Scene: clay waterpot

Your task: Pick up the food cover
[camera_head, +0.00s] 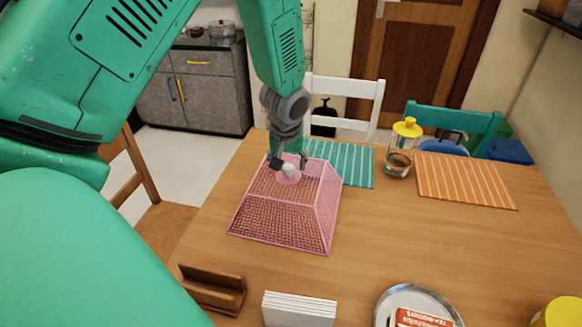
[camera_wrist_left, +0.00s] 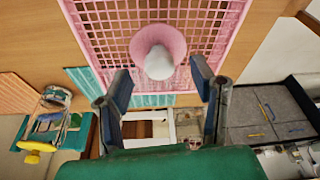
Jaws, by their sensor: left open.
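The food cover (camera_head: 285,225) is a pink mesh dome with sloped sides and a flat top, standing on the wooden table. On its top is a white knob (camera_head: 289,171) on a round pink base. My left gripper (camera_head: 289,163) is right at the knob, above the cover's top. In the left wrist view the food cover (camera_wrist_left: 110,35) fills the upper part and its knob (camera_wrist_left: 159,62) lies ahead of the open left gripper (camera_wrist_left: 160,82), centred between its two fingers. The fingers do not close on the knob. My right gripper is not in view.
Behind the cover lie a teal striped placemat (camera_head: 345,164), a glass jar with a yellow lid (camera_head: 403,148) and an orange placemat (camera_head: 465,181). In front are a wooden holder (camera_head: 212,289), white coasters (camera_head: 298,310) and a metal tray (camera_head: 448,315). The table right of the cover is clear.

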